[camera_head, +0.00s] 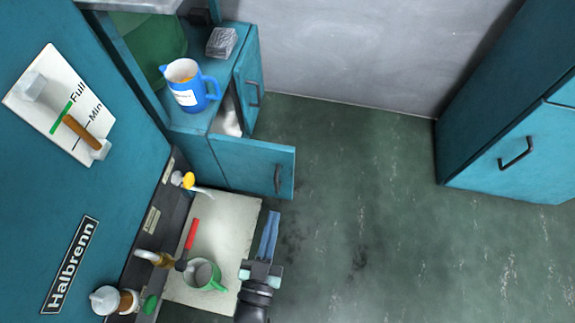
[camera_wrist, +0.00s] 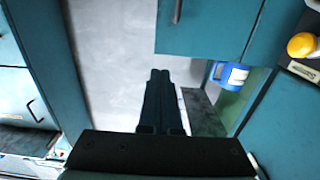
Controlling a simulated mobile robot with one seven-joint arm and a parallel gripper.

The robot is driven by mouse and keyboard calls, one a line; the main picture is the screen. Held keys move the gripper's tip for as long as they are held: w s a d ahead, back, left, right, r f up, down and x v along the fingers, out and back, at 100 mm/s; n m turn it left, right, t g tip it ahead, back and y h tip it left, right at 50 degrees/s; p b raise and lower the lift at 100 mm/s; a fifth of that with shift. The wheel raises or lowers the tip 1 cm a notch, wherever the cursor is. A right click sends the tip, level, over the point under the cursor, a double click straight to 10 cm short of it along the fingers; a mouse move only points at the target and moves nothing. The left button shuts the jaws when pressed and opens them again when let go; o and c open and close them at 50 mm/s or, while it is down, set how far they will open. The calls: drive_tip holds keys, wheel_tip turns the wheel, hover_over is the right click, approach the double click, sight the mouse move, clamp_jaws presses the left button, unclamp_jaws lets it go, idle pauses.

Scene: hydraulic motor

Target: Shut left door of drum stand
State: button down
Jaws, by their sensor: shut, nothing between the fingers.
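The drum stand is a teal cabinet (camera_head: 190,122) at the upper left of the head view. Its near door, taken as the left door (camera_head: 235,160), stands open, swung out to the right from the front, with a dark handle (camera_head: 278,179). A teal door panel with a handle also fills the top of the wrist view (camera_wrist: 205,28).
A blue jug (camera_head: 186,97) and a grey block (camera_head: 221,42) stand on the drum stand. A pale tray (camera_head: 235,220) with a green mug (camera_head: 203,275) and a red-handled tool (camera_head: 192,234) lies left of my gripper. Another teal cabinet (camera_head: 515,150) stands right. Floor between is clear.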

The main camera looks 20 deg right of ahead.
drive_tip(key=b, duration=0.5)
approach(288, 156)
drive_tip(key=x, duration=0.5)
drive_tip(key=shift+w+d+f, duration=0.1)
drive_tip(key=shift+w+d, duration=0.05)
drive_tip(key=shift+d, duration=0.05)
drive_tip(key=shift+w+d+b, duration=0.35)
drive_tip(key=shift+w+b, duration=0.1)
drive_tip(key=shift+w, duration=0.2)
drive_tip(key=shift+r, duration=0.2)
drive_tip(key=shift+d, duration=0.1)
